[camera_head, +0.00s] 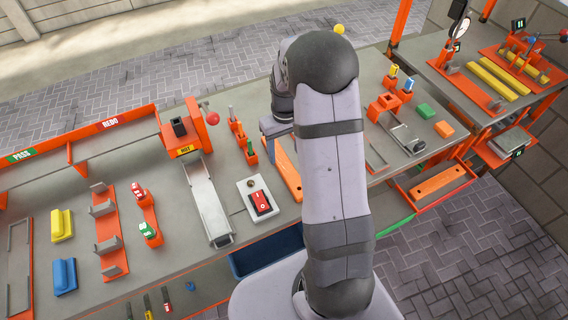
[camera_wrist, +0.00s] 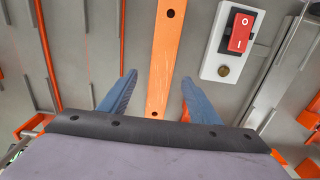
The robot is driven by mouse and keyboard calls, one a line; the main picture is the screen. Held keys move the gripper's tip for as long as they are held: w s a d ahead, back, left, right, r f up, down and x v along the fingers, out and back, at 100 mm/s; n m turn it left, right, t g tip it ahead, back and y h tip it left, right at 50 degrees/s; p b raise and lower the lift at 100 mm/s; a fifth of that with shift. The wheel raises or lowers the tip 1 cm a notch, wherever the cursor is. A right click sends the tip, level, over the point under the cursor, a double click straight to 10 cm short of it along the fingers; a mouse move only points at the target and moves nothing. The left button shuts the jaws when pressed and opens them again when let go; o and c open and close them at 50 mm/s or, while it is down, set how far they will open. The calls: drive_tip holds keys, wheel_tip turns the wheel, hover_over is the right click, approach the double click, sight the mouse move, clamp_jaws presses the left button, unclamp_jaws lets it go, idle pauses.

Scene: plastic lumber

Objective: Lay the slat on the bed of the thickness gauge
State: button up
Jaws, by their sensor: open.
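A long orange slat (camera_head: 288,172) with a hole near each end lies on the grey bench, partly hidden behind my arm. It also shows in the wrist view (camera_wrist: 163,55), running between my fingers. My gripper (camera_wrist: 155,95) is open, with one blue-grey finger on each side of the slat. No grip shows, and I cannot tell how far the fingertips are above the bench. In the head view my gripper (camera_head: 278,130) is largely hidden by the arm. A round dial (camera_head: 459,29) stands at the back right; I cannot tell for sure which fixture is the thickness gauge.
A red rocker switch (camera_head: 261,201) on a white plate sits left of the slat. An orange press marked HOT (camera_head: 183,135) stands farther left. An orange arch fixture (camera_head: 384,105), green block (camera_head: 425,110) and orange block (camera_head: 444,129) are on the right. Yellow slats (camera_head: 497,78) lie at the far right.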

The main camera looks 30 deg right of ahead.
sight(285, 164)
drive_tip(key=shift+s+a+f+p, duration=0.1)
drive_tip(key=shift+f+p, duration=0.15)
drive_tip(key=shift+p, duration=0.05)
drive_tip(key=shift+s+f+p, duration=0.1)
drive_tip(key=shift+f+p, duration=0.95)
drive_tip(key=shift+f, duration=1.3)
drive_tip(key=c, duration=1.3)
